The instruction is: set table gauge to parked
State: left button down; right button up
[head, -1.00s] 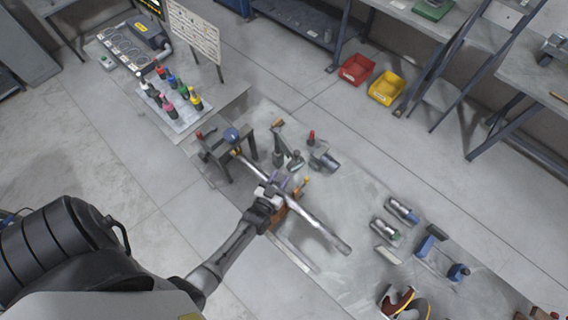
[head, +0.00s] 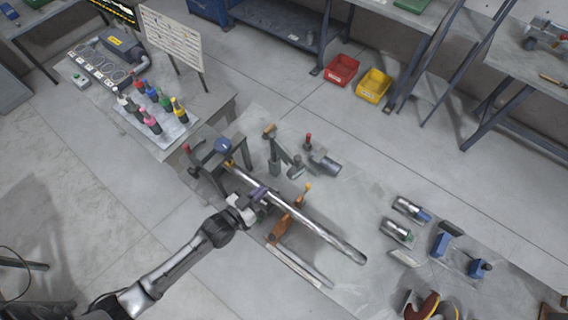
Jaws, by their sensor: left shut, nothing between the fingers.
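A long metal shaft (head: 318,230) runs diagonally across the grey table, from a dark frame with a blue round knob (head: 222,145) down to the right. My left gripper (head: 262,194) is at the shaft's upper-left part, shut with nothing held. I cannot tell whether it touches the shaft. An orange-brown support (head: 286,221) with a yellow-tipped lever (head: 307,187) stands beside the shaft. A dark jointed stand with an orange-brown top (head: 270,131) is behind the shaft; I cannot tell for sure which part is the table gauge. My right gripper is not in view.
A red-tipped post and metal cylinder (head: 326,166) stand behind the shaft. Metal cylinders (head: 397,229) and blue blocks (head: 440,243) lie to the right. Coloured bottles (head: 152,121) stand at the left. Red (head: 341,69) and yellow (head: 373,85) bins are on the floor behind.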

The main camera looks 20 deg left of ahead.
aim_at(299, 162)
pick_arm(q)
jog(key=p+x, duration=0.2)
jog(key=x, duration=1.1)
jog(key=w+d+b, duration=0.1)
jog(key=w, duration=0.1)
jog(key=w+d+b, duration=0.1)
jog(key=shift+w+d+f, duration=0.1)
jog(key=shift+w+d, duration=0.15)
jog(key=shift+w, duration=0.1)
jog(key=shift+s+a, duration=0.1)
